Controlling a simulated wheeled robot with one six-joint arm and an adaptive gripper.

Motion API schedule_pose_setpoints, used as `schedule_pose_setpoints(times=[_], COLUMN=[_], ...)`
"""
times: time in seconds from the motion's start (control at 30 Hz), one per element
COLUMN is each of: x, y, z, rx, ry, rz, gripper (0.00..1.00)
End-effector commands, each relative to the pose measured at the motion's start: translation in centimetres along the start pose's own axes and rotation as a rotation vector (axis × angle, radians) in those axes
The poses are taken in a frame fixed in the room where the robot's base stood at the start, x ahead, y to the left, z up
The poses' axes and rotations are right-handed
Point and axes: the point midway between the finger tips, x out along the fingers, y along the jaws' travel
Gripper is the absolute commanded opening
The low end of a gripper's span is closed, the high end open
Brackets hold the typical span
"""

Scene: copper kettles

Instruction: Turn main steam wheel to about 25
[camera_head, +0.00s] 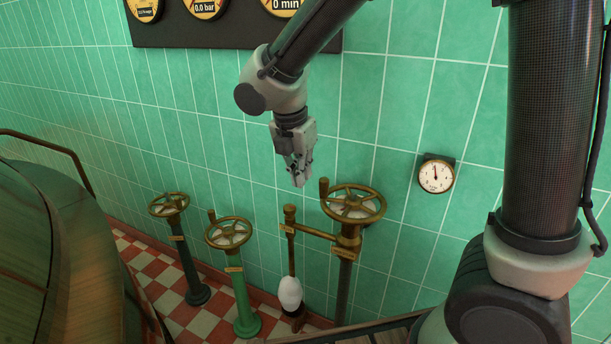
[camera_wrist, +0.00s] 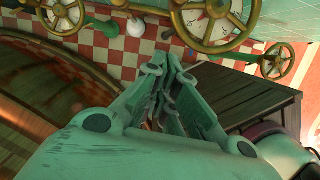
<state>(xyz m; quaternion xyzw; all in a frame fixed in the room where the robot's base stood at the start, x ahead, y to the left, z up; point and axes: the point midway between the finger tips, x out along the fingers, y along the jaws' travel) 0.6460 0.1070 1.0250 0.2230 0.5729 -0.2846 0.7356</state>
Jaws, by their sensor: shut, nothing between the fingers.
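Three handwheels on posts stand along the wall in the head view. The right one is a large brass wheel (camera_head: 353,203) with a pale dial face under its spokes and an upright knob on its left rim. A brass wheel on a green post (camera_head: 229,232) stands in the middle, and one on a dark post (camera_head: 169,205) at the left. Their labels are too small to read, so I cannot tell which is main steam. My gripper (camera_head: 299,182) is shut and empty, pointing down above and left of the right wheel, apparently apart from it. The wrist view shows its closed fingers (camera_wrist: 172,68).
A brass side arm with a white-handled lever (camera_head: 290,292) hangs left of the right post. A round wall gauge (camera_head: 436,176) is at the right. A dark gauge panel (camera_head: 160,32) is above. A large copper vessel (camera_head: 60,250) fills the lower left.

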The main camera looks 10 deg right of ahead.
Motion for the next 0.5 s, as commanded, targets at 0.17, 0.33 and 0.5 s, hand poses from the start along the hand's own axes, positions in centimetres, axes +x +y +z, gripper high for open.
schedule_pose_setpoints(times=[0.17, 0.33, 0.5], x=[3.9, 7.5, 8.6], y=[-0.2, -0.2, -0.1], z=[0.0, 0.0, 2.1], rx=[0.0, -0.001, 0.003], ry=[0.001, 0.002, 0.001], rz=[-0.008, -0.007, -0.002], gripper=[0.0, 0.0, 0.0])
